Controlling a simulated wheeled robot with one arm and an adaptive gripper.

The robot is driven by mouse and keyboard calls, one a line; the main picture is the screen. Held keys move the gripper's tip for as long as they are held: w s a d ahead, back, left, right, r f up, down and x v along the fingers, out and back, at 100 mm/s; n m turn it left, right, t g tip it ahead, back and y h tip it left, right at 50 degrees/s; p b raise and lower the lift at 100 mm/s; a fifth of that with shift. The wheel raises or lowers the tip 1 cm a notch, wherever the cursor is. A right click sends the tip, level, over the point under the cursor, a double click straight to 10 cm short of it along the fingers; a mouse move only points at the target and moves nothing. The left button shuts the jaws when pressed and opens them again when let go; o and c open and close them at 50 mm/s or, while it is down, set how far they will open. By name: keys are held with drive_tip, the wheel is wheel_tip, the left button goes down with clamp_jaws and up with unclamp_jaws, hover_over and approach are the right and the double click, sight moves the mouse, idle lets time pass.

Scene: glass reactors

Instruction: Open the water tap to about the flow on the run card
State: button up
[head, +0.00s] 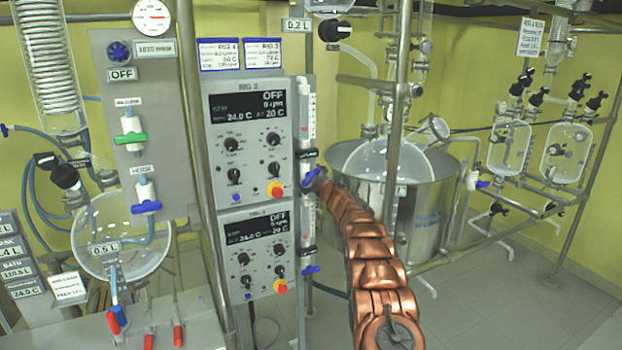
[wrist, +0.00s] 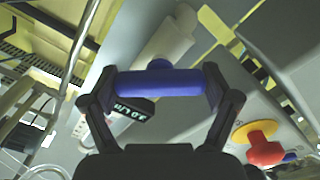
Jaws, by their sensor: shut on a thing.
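My gripper (wrist: 162,86) has its two black fingers at the ends of a blue bar-shaped tap handle (wrist: 160,83) and is shut on it. The handle lies across the wrist view, in front of a pale tap body (wrist: 172,45). In the head view my copper-coloured arm reaches up to the blue handle (head: 312,176) below the upper flow tube (head: 306,110), right of the control panels. A small dark display (head: 307,153) sits just above the handle. Its figures are too small to read. Two blue-edged cards (head: 219,54) hang above the panels; their small print is unclear.
A lower tap with a blue handle (head: 311,270) sits below. Close left are the control panels (head: 246,140) with knobs and red stop buttons; one red button (wrist: 265,150) is near my gripper. A steel pot (head: 440,185) and upright pipes stand on the right.

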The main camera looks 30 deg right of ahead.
drive_tip(key=shift+n+b, duration=0.3)
drive_tip(key=shift+n, duration=1.6)
drive_tip(key=o, duration=0.9)
drive_tip(key=shift+s, duration=0.2)
drive_tip(key=shift+s+a, duration=0.15)
drive_tip(key=shift+s, duration=1.8)
drive_tip(key=shift+s+a, duration=0.15)
drive_tip(key=shift+s, duration=1.75)
drive_tip(key=shift+s+a, duration=0.15)
drive_tip(key=shift+s, duration=1.8)
